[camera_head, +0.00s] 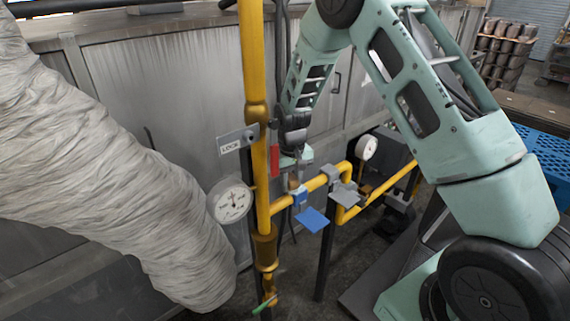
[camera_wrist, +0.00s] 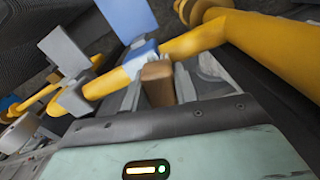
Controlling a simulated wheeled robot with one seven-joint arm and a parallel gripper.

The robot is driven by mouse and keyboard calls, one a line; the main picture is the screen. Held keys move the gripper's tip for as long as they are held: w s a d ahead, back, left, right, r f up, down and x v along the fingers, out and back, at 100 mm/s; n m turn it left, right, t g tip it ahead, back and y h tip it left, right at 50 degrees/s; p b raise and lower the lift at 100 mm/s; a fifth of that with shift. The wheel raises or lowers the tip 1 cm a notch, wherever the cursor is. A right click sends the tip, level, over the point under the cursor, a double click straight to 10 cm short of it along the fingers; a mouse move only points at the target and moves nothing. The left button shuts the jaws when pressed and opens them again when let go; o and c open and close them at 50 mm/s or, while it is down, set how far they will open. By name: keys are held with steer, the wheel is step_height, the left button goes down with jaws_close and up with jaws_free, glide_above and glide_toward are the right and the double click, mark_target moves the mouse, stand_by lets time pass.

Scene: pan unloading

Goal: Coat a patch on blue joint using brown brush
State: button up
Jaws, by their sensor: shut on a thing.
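A blue joint (camera_head: 299,196) sits on the horizontal yellow pipe, with a flat blue plate (camera_head: 312,220) beside it. In the wrist view, the blue joint (camera_wrist: 140,57) and its plate (camera_wrist: 128,18) lie just beyond my fingertips. My gripper (camera_head: 292,175) is just above the blue joint. In the wrist view, my gripper (camera_wrist: 160,85) is shut on a brown brush (camera_wrist: 157,84), whose brown block shows between the fingers. The brush (camera_head: 293,184) is small and partly hidden in the head view. Its tip appears close to the joint; I cannot tell whether they touch.
A grey joint (camera_head: 331,174) with a grey plate (camera_head: 344,196) is farther right along the pipe. A vertical yellow pipe (camera_head: 256,80), a red handle (camera_head: 275,160) and a gauge (camera_head: 231,201) stand close left. Another gauge (camera_head: 367,147) is behind. A wrapped duct (camera_head: 100,170) fills the left.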

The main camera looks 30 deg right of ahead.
steer(key=shift+s+a, duration=0.1)
steer(key=shift+a, duration=0.3)
step_height(320, 180, up, 2)
steer(key=shift+a+r+p, duration=0.15)
steer(key=shift+r+p, duration=0.1)
steer(key=shift+p, duration=0.35)
steer(key=shift+r, duration=0.35)
steer(key=shift+r+p, duration=1.8)
steer(key=shift+r, duration=0.7)
